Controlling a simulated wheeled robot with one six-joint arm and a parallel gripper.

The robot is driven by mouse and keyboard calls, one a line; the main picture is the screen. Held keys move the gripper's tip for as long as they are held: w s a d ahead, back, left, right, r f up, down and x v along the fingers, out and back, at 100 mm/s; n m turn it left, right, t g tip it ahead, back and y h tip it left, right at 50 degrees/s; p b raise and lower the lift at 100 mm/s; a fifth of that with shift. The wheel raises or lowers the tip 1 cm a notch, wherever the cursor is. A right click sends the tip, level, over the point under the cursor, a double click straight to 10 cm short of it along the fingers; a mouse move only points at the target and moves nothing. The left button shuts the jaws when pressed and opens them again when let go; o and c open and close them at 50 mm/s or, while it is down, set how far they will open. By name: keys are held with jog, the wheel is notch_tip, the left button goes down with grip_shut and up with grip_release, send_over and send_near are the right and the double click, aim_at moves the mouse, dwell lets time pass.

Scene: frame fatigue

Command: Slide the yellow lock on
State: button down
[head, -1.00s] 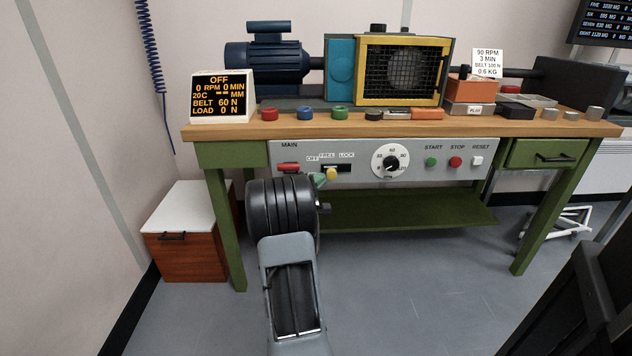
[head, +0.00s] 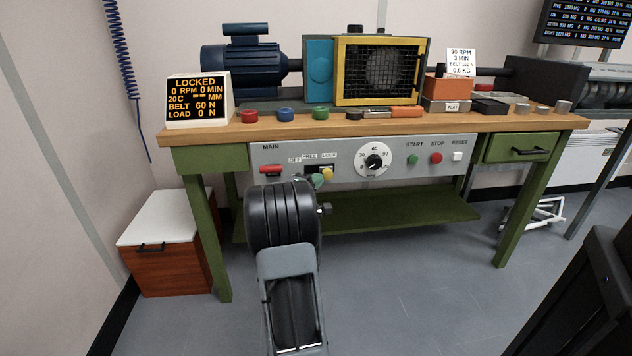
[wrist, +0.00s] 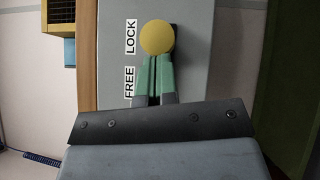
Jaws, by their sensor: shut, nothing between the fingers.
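The yellow lock knob (head: 327,174) sits at the LOCK end of its slot on the grey control panel (head: 345,172). In the wrist view the knob (wrist: 157,37) is beside the LOCK label (wrist: 130,38). My gripper (head: 316,181) is shut and empty, its green fingertips at the knob's FREE side. In the wrist view the fingertips (wrist: 155,62) meet or nearly meet the knob's edge; I cannot tell if they touch. The display (head: 198,98) reads LOCKED, 0 RPM.
A red MAIN switch (head: 271,170) is left of the slot. The speed dial (head: 373,162), green START (head: 412,159), red STOP (head: 436,158) and white RESET (head: 457,156) are to the right. A cabinet (head: 168,245) stands at left.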

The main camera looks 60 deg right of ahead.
jog(key=w+a+f+p, duration=0.1)
jog(key=w+a+f, duration=0.1)
jog(key=a, duration=1)
jog(key=shift+w+a, duration=0.2)
jog(key=shift+w, duration=0.7)
jog(key=s+a+r+m+g+y+p, duration=0.1)
jog(key=s+a+r+y+p, duration=0.15)
jog(key=a+r+p, duration=0.4)
jog(key=s+a+r+m+y+p, duration=0.1)
jog(key=s+a+r+y+p, duration=0.2)
jog(key=r+p, duration=0.55)
jog(key=s+a+r+t+y+p, duration=0.1)
jog(key=a+r+t+y+p, duration=0.2)
jog(key=a+r+y+p, duration=0.4)
jog(key=s+a+r+n+t+y+p, duration=0.1)
jog(key=s+a+r+t+y+p, duration=0.1)
jog(key=a+r+y+p, duration=0.5)
jog(key=a+r+p, duration=0.3)
jog(key=a+p, duration=0.1)
jog(key=a, duration=0.2)
jog(key=a+r+t+p, duration=0.1)
jog(key=a+r+p, duration=0.2)
jog(key=a+p, duration=0.2)
jog(key=shift+a+n, duration=0.3)
jog(key=shift+a, duration=1)
jog(key=shift+s+d+r, duration=0.1)
jog(key=shift+d, duration=0.1)
